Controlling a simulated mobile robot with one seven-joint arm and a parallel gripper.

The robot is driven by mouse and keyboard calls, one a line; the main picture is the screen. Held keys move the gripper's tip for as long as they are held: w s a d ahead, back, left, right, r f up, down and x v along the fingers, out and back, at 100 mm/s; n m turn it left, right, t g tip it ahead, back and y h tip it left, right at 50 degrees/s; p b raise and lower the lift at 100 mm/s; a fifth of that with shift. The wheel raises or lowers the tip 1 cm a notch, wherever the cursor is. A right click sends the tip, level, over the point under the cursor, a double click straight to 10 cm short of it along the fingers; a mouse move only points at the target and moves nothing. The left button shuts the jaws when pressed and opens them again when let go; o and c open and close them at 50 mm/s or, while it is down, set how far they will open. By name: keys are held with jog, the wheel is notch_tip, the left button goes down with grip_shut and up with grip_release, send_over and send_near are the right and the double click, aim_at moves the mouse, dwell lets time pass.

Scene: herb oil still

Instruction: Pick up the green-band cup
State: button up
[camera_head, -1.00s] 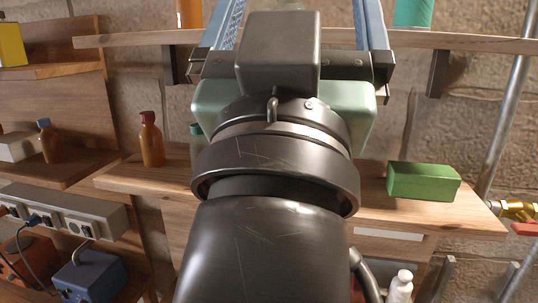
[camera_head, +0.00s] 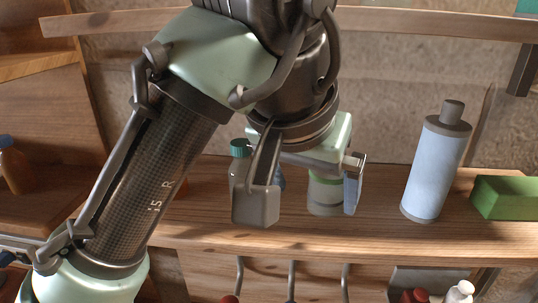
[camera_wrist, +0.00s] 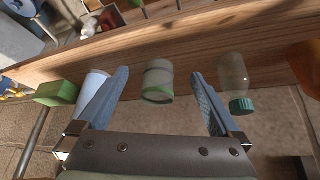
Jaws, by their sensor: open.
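The green-band cup (camera_head: 325,196) is a small pale cup with a green band, upright on the wooden shelf in the head view. It is partly hidden by my gripper. In the wrist view the cup (camera_wrist: 158,82) shows between the two finger pads, with a gap on each side. My gripper (camera_head: 308,192) is open and empty, pointing toward the cup, with its fingers on either side of it in both views. I cannot tell how far the fingertips reach past the cup.
A light blue bottle (camera_head: 436,165) with a grey cap stands right of the cup, then a green block (camera_head: 505,198). A clear bottle (camera_wrist: 235,80) with a teal cap (camera_head: 240,148) stands on the other side, close to my finger. An upper shelf (camera_head: 420,22) runs above.

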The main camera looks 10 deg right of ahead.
aim_at(331, 178)
jog(key=w+d, duration=0.1)
jog(key=w, duration=0.1)
jog(key=w+d, duration=0.1)
jog(key=d, duration=0.1)
jog(key=w+d+p, duration=0.1)
jog(key=w, duration=0.1)
jog(key=shift+w+d+f, duration=0.1)
jog(key=shift+w+d, duration=0.15)
jog(key=shift+w, duration=0.1)
jog(key=p+x, duration=0.1)
jog(key=x, duration=0.4)
jog(key=c, duration=1.4)
